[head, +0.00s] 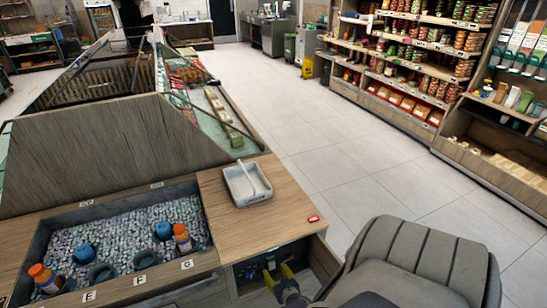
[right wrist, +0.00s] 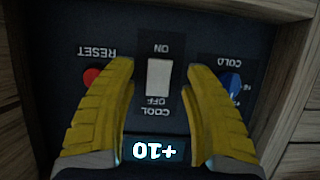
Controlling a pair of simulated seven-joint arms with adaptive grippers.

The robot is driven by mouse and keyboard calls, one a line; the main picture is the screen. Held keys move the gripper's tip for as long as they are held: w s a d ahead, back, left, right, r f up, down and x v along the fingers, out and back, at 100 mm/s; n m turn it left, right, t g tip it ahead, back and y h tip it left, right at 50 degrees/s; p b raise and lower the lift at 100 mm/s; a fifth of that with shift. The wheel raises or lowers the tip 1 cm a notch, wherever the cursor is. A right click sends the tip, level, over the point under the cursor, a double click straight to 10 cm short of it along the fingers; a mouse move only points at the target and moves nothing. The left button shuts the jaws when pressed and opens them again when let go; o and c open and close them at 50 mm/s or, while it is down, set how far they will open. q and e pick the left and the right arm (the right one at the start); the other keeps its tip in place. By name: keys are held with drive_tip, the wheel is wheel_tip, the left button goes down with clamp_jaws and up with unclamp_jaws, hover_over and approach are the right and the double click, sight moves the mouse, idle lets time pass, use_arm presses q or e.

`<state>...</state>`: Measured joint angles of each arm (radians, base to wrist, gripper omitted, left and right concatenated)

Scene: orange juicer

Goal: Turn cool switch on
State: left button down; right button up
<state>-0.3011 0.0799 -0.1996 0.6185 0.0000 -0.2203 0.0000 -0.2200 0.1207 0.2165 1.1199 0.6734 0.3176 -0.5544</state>
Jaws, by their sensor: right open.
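The cool switch (right wrist: 158,77) is a white rocker on a dark control panel (right wrist: 205,40). In the right wrist view its labels are upside down, with ON above it and OFF and COOL below it. I cannot tell which way it is tilted. My right gripper (head: 279,272) is in front of the panel, low in the head view. Its two yellow fingers are open, one on each side of the switch in the right wrist view (right wrist: 160,68). Whether they touch the panel is unclear. My left gripper is out of view.
A red RESET button (right wrist: 93,77) and a blue COLD knob (right wrist: 231,85) flank the fingers. Wooden walls frame the panel. Above it, a counter (head: 225,225) holds a grey tray (head: 234,198); an ice bin with bottles (head: 183,238) is left.

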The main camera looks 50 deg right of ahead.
drive_tip(key=shift+x, duration=1.05)
drive_tip(key=shift+c, duration=0.4)
